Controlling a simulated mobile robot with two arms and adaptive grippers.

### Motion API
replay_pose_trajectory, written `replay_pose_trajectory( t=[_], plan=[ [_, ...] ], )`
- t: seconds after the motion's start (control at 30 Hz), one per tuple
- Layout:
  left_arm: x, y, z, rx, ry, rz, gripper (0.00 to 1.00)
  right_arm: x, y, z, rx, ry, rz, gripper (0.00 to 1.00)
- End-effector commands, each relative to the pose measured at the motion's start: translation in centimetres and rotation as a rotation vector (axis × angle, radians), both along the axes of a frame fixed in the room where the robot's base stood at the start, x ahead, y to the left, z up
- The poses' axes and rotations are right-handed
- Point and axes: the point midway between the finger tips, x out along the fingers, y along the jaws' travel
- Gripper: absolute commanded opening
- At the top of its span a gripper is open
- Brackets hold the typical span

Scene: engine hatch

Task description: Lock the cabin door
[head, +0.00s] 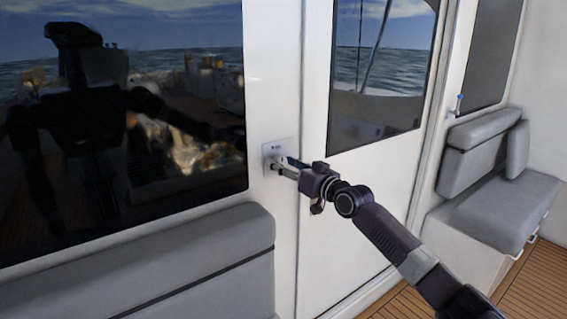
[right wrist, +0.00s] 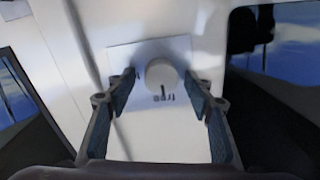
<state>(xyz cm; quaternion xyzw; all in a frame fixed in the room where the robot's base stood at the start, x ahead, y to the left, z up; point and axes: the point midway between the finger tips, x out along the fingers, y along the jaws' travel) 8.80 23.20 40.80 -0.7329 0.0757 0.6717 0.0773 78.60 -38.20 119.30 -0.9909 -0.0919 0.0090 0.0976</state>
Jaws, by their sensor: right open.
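The white cabin door (head: 350,200) stands in the middle of the head view, with a window in its upper half. To its left, a small pale lock plate (head: 281,150) is fixed on the white wall. In the right wrist view the plate (right wrist: 125,55) carries a round white knob (right wrist: 162,74) with a dark mark at its lower edge and lettering below. My right gripper (head: 279,166) is at the plate. In the right wrist view its open fingers (right wrist: 165,110) stand on either side of the knob, with gaps visible. My left gripper is not in view, apart from a dark robot reflection.
A large dark window (head: 120,200) fills the left wall and reflects a robot shape. A grey cushioned seat (head: 215,270) is below it. Another grey bench (head: 490,205) stands at the right. Bare wooden floor (head: 530,285) shows at the lower right.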

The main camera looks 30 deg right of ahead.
Motion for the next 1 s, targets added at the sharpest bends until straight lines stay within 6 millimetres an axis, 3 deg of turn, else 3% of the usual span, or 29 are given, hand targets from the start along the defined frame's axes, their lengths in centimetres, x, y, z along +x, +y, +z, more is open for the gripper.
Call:
replay_pose_trajectory(
  t=[0.3,0.7,1.0],
  plan=[
    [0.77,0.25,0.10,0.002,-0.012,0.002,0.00,0.20,0.09,-0.05,-0.001,0.001,0.000,0.48],
    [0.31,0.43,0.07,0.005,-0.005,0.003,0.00,0.17,0.08,-0.05,-0.001,0.001,0.000,0.06],
    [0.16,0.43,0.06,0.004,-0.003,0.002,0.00,0.18,0.08,-0.10,0.042,0.007,0.001,0.06]
  ],
)
